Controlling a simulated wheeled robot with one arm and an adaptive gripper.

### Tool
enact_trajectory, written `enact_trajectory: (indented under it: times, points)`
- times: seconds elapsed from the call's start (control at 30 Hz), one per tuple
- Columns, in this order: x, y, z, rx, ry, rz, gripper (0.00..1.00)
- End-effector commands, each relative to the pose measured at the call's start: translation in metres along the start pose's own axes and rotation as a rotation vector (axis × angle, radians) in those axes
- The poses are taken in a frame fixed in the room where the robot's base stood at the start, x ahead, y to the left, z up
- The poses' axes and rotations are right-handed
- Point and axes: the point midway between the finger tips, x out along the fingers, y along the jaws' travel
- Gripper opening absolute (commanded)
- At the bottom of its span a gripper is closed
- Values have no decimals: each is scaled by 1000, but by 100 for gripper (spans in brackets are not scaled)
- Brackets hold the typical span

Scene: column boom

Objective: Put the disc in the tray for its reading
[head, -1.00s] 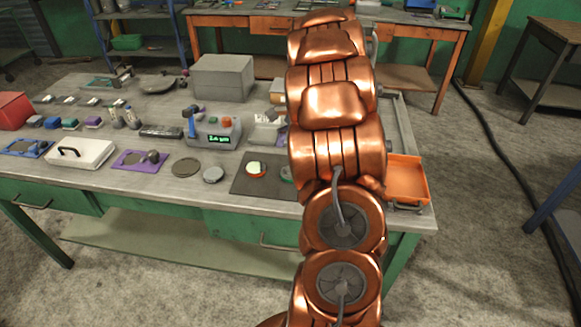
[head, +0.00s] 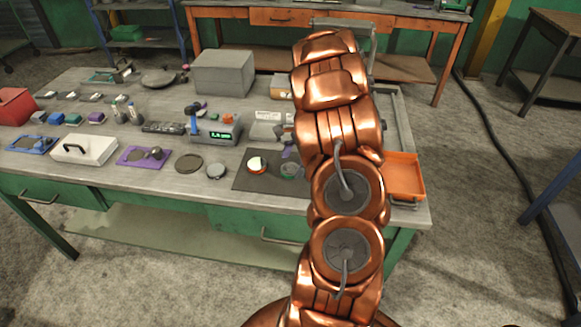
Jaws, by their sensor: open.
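A instrument (head: 213,131) with a lit green display stands mid-table; its digits are too small to read surely. The last two are on a dark mat (head: 243,182). I cannot tell which disc is meant. An orange tray (head: 405,175) is at the table's right end and looks empty. My copper arm rises in front of the table's right part. My gripper is hidden behind it.
A purple plate (head: 130,156) with a round piece, a white box with a black handle (head: 85,149) and a blue plate (head: 30,144) line the front left. A grey box (head: 223,73) stands at the back. An orange bench (head: 400,22) is behind.

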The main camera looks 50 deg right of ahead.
Motion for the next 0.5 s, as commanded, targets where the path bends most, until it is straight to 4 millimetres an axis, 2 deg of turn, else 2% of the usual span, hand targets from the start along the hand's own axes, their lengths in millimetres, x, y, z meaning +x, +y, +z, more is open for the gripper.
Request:
enact_trajectory:
  times: [0.33,0.5]
  points:
    - [6,0,0,-1,4,-2,89]
    - [6,0,0,-1,3,-1,72]
